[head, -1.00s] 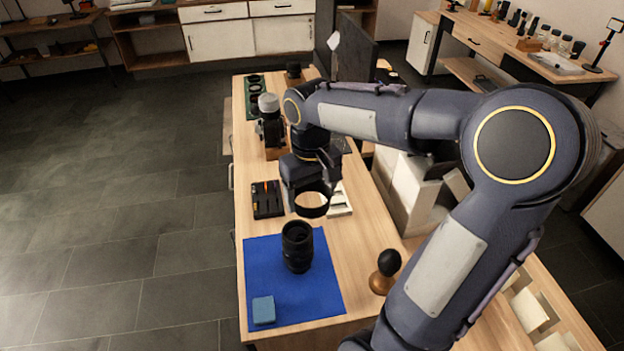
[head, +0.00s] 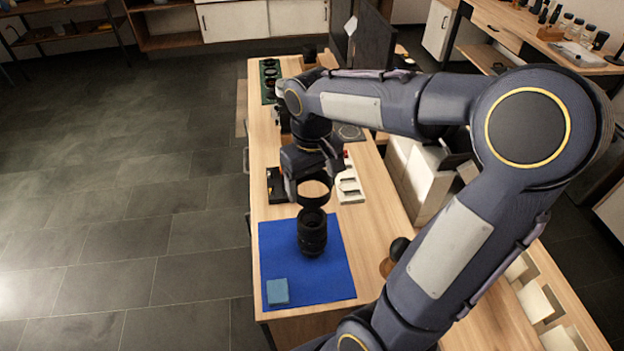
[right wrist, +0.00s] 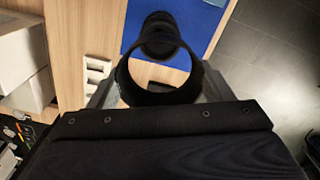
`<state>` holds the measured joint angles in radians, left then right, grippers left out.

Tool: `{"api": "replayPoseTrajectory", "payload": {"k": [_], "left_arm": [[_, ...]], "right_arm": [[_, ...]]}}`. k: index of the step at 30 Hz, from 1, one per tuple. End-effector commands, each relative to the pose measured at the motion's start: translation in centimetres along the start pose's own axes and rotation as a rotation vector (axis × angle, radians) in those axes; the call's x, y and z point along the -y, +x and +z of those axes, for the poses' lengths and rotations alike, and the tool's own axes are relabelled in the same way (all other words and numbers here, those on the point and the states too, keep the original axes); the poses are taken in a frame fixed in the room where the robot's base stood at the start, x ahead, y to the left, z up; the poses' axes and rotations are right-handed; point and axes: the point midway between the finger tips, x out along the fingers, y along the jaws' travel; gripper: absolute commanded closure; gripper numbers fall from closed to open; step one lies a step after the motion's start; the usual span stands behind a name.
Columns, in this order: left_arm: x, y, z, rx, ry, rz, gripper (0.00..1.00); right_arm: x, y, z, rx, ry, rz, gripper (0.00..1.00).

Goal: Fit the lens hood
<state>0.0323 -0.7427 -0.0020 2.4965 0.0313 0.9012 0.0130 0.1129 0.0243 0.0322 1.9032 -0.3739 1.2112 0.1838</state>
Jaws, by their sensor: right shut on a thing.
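The black lens (head: 312,235) stands upright on the blue mat (head: 340,268). The lens hood (head: 314,193) is a black open ring. My right gripper (head: 310,181) is shut on the hood and holds it just above and behind the lens in the head view. In the right wrist view the hood (right wrist: 159,92) shows as a ring between the fingers, with the lens (right wrist: 162,34) beyond it. The hood and lens overlap in the picture; whether they touch I cannot tell. My left gripper is not in view.
A blue block (head: 277,291) lies at the mat's front left. A black tray (head: 276,186) and a white holder (head: 348,185) flank my gripper. A dark knob on a brass-coloured base (head: 388,267) stands right of the mat, partly hidden by my arm. A green mat (head: 268,82) lies at the far end.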

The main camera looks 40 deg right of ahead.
Motion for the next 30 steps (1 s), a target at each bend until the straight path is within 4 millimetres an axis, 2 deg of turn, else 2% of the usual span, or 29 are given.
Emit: {"api": "replayPoseTrajectory", "payload": {"k": [1, 21, 30], "left_arm": [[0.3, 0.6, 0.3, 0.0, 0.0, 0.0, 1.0], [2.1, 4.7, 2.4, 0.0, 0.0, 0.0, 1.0], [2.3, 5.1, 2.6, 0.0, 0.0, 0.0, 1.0]], "right_arm": [[0.0, 0.9, 0.0, 0.001, 0.0, 0.0, 0.48], [0.0, 7.4, 0.0, 0.0, 0.001, 0.0, 0.48], [0.0, 8.1, 0.0, 0.0, 0.001, 0.0, 0.48]]}}
